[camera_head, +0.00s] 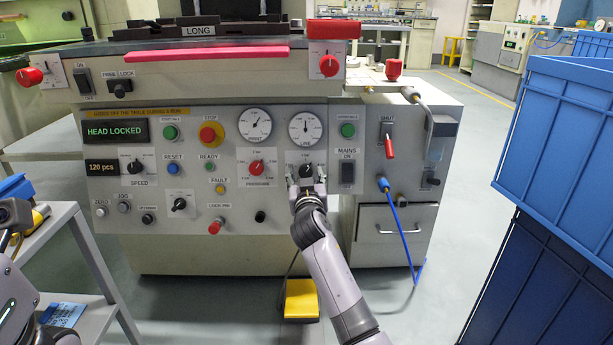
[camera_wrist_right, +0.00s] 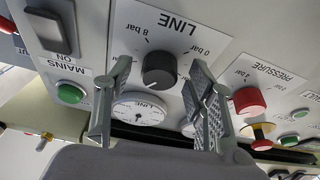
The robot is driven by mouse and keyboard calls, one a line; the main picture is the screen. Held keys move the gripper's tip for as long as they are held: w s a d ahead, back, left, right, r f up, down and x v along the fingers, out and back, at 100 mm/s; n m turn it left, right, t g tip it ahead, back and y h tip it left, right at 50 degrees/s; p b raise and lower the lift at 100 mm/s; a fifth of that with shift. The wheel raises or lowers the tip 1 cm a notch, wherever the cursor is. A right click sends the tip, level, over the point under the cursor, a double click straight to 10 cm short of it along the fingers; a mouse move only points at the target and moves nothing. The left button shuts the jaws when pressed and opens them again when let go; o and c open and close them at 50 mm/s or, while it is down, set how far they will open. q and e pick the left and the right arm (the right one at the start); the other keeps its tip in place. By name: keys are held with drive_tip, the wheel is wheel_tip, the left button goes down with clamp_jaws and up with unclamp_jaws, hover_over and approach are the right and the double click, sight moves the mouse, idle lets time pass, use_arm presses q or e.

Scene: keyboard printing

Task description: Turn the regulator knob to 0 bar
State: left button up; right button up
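The regulator knob is the black LINE knob (camera_head: 306,170) on the grey panel, below the round LINE gauge (camera_head: 305,128). In the right wrist view the picture is upside down, and the knob (camera_wrist_right: 159,70) shows between the marks 8 bar at left and 0 bar at right. My right gripper (camera_head: 307,184) is at the panel in front of the knob. Its two fingers (camera_wrist_right: 161,80) are apart, one on each side of the knob, with visible gaps. Of my left arm only parts show at the lower left edge; its fingers are not visible.
A red PRESSURE knob (camera_head: 256,167) is left of the LINE knob. The black MAINS switch (camera_head: 347,172) is close on the right, with a green button (camera_head: 348,130) above. Blue crates (camera_head: 555,150) stand at the right. A grey cart (camera_head: 60,225) stands at the left.

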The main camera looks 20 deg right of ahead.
drive_tip(key=c, duration=1)
drive_tip(key=shift+c, duration=0.2)
drive_tip(key=shift+r+p, duration=0.1)
drive_tip(key=shift+p, duration=0.25)
